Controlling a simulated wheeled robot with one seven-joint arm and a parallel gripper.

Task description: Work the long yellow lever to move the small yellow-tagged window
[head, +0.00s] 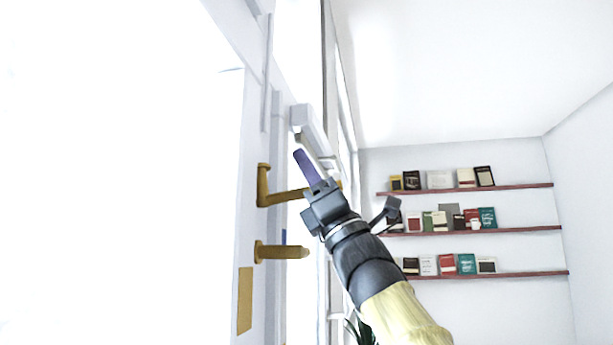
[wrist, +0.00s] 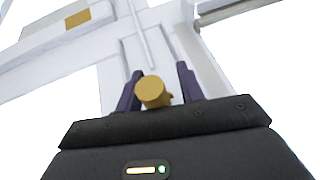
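Two yellow levers are mounted on the white window frame at the left in the head view. The upper lever (head: 283,197) is bent and runs right behind my gripper; the lower lever (head: 282,252) is a straight bar. My gripper (head: 302,160) is raised beside the upper lever. In the wrist view my gripper's fingers (wrist: 160,88) are apart, with the round yellow end of a lever (wrist: 152,92) between them, closer to the left finger. I cannot tell whether they touch it. A yellow tag (wrist: 77,19) shows on a white panel at the upper left of that view.
A yellow plate (head: 245,301) is on the frame below the levers. A white box-like fitting (head: 312,128) juts out just above my gripper. Shelves with books (head: 465,187) hang on the far wall at the right. The space between is clear.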

